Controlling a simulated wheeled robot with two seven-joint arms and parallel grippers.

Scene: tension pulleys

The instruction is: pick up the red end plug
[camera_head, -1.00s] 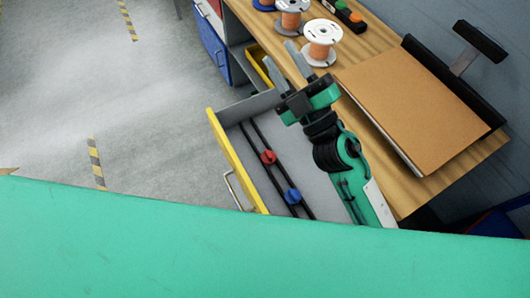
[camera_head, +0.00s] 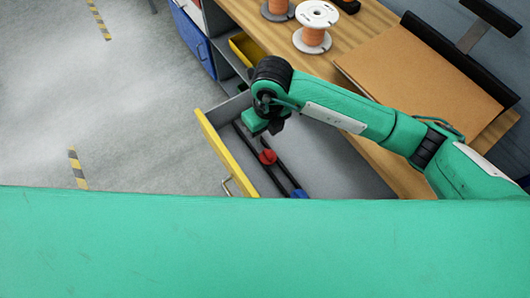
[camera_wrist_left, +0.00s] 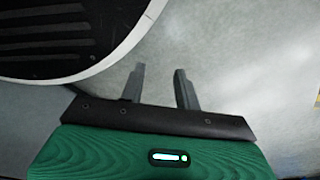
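The red end plug (camera_head: 267,157) lies in the open drawer, on dark rails. A blue plug (camera_head: 299,193) is further down the rails, partly cut off by the green edge in front. My right gripper (camera_head: 275,128) points down over the drawer, just above and beyond the red plug in the head view. It looks apart from the plug. Its fingers are mostly hidden by its own body, so its opening does not show. My left gripper (camera_wrist_left: 159,75) shows in the left wrist view with its two fingers apart and nothing between them, above grey floor.
The drawer's yellow front (camera_head: 226,153) and grey walls surround the plugs. The wooden bench (camera_head: 345,55) carries wire spools (camera_head: 315,27) and a brown board (camera_head: 420,80). A yellow bin (camera_head: 245,48) sits beside the drawer. Grey floor lies open to the left.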

